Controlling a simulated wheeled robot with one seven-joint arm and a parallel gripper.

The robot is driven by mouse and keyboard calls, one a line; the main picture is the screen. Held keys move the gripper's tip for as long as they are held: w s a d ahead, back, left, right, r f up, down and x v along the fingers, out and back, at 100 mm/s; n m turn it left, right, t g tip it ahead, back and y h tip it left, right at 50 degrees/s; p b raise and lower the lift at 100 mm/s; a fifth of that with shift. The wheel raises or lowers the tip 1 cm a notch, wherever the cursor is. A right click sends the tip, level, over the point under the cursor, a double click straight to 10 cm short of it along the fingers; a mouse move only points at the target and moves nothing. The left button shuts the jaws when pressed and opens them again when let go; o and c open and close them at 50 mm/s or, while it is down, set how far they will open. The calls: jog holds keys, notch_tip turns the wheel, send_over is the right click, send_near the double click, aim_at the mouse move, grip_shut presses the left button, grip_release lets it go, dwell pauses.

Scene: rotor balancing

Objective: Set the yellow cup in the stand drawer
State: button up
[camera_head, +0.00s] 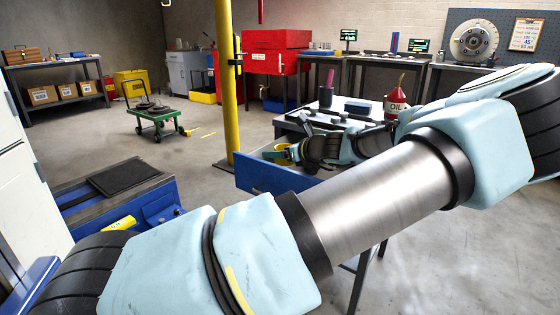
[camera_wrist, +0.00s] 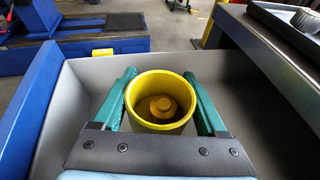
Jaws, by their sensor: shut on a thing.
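The yellow cup (camera_wrist: 160,101) is upright between the two green fingers of my gripper (camera_wrist: 163,92) in the wrist view, with a yellow knob-like thing inside it. My gripper is shut on it. The cup is over or inside the open grey drawer (camera_wrist: 83,75) with a blue front; whether its base touches the drawer floor cannot be told. In the head view the blue drawer (camera_head: 262,178) sticks out from the stand (camera_head: 352,103), and a bit of the yellow cup (camera_head: 282,149) shows beside my wrist. My arm hides much of the drawer there.
On the stand top are a red oil can (camera_head: 396,100), a dark cup (camera_head: 326,96) with a pink handle in it, and a dark blue box (camera_head: 358,107). A yellow post (camera_head: 226,80) rises behind the drawer. A green cart (camera_head: 155,115) stands on open floor behind.

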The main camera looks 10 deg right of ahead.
aim_at(279, 160)
jog(key=shift+f, duration=1.2)
jog(key=shift+f, duration=0.35)
jog(key=shift+f, duration=0.3)
jog(key=o, duration=1.3)
jog(key=shift+c, duration=0.2)
jog(key=shift+r, duration=0.3)
jog(key=v, duration=0.8)
jog(key=p+v, duration=0.1)
jog(key=v, duration=0.3)
jog(key=shift+r, duration=0.35)
